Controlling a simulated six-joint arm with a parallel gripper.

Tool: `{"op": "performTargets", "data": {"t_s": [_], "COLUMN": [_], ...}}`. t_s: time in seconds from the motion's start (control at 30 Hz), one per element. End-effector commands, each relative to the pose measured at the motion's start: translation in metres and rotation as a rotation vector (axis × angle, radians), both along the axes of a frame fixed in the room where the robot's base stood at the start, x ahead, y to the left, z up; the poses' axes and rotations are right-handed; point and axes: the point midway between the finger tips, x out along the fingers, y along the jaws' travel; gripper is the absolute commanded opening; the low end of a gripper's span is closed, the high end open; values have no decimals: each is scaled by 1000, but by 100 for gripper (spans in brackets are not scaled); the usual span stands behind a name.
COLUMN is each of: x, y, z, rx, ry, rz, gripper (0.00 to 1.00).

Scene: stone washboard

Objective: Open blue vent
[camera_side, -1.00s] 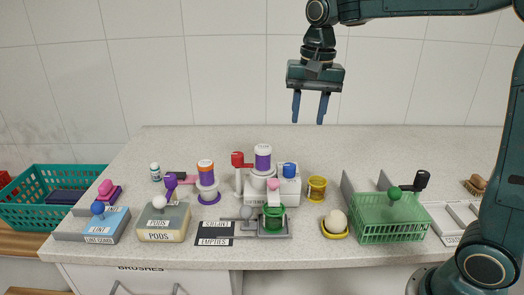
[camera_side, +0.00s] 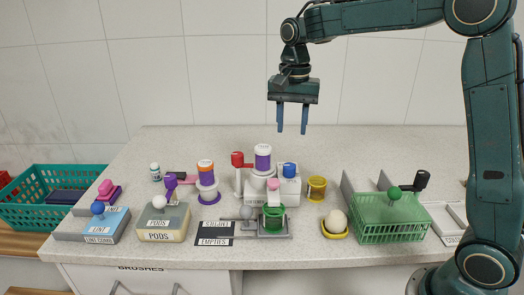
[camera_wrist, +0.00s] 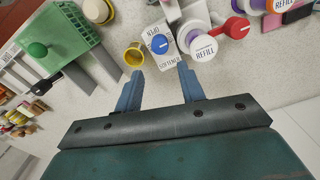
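The blue vent is a small round blue knob (camera_side: 290,170) on top of a white softener box (camera_side: 289,187) behind the middle of the counter. In the wrist view the blue knob (camera_wrist: 159,42) carries a thin pale line, with the word OPEN on the box beside it. My gripper (camera_side: 291,132) is open and empty, in the air above the knob and apart from it. In the wrist view its two fingers (camera_wrist: 160,76) are spread, with the knob just beyond the gap between the tips.
Close to the vent are a red-handled valve (camera_side: 238,160), a purple-and-white refill bottle (camera_side: 263,157), a pink knob (camera_side: 273,184) and a yellow cup (camera_side: 317,188). A green basket (camera_side: 390,231) stands to the right. The counter behind the box is clear.

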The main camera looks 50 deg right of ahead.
Motion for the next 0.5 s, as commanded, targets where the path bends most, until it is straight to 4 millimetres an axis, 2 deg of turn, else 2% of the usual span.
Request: {"op": "performTargets", "data": {"t_s": [0.5], "x": [-1], "y": [0], "z": [-77], "rx": [1], "ry": [4], "rz": [1], "gripper": [39]}}
